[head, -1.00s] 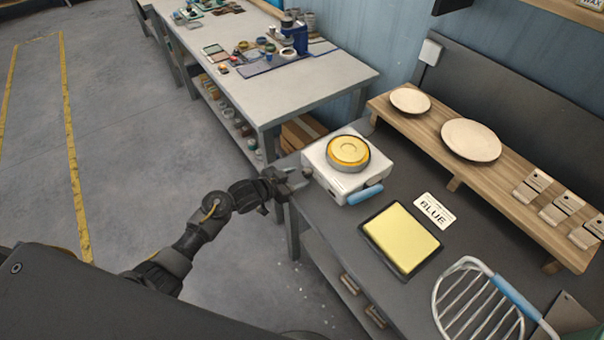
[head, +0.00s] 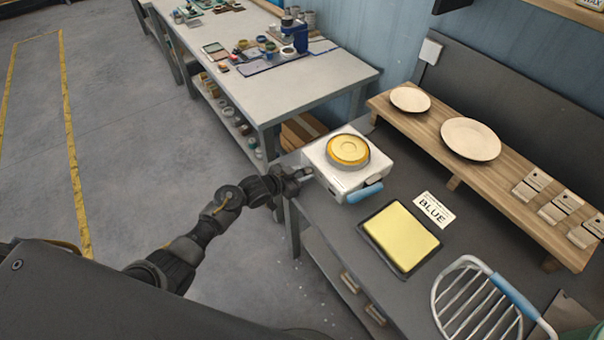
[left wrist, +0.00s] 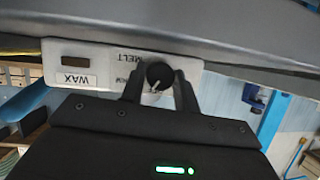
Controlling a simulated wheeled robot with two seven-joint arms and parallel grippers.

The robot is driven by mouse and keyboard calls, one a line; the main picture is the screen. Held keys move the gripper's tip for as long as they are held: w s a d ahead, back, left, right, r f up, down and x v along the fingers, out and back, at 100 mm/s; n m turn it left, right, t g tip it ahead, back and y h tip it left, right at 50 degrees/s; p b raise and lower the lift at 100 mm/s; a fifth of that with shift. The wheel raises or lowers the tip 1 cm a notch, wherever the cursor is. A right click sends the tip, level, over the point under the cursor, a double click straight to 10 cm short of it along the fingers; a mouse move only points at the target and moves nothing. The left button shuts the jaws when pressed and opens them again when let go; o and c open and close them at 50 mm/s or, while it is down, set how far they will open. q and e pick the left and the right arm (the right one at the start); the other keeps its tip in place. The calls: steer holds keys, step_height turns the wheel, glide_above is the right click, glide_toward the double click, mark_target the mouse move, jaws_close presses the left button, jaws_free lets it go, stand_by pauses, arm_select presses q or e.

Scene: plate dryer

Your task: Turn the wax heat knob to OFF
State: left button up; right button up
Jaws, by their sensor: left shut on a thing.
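The wax heater is a white box (head: 322,167) with a round pot of yellow wax (head: 348,151) on top, at the left end of the dark bench. My left gripper (head: 305,175) is at its left front side. In the left wrist view the black round knob (left wrist: 159,75) with a white pointer line sits on a white panel (left wrist: 100,62), which appears upside down with the words WAX and MELT. The left gripper (left wrist: 160,88) is shut on the knob, one finger on each side. Any OFF mark is hidden or unreadable. My right gripper is not in view.
A blue handle (head: 365,192) sticks out from the heater's front. A wooden shelf (head: 440,145) with two plates stands behind.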

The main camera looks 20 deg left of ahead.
arm_select(q)
steer(key=shift+r, duration=0.1)
steer(key=shift+w+a+n+p, duration=0.1)
steer(key=shift+n+p, duration=0.35)
steer(key=shift+n, duration=0.15)
steer(key=shift+n+g+h, duration=0.9)
steer(key=shift+n+h, duration=0.2)
steer(key=shift+n, duration=0.4)
steer(key=o, duration=1)
steer(key=v, duration=1)
steer(key=shift+a+r+b, duration=0.1)
steer(key=shift+a+b, duration=0.25)
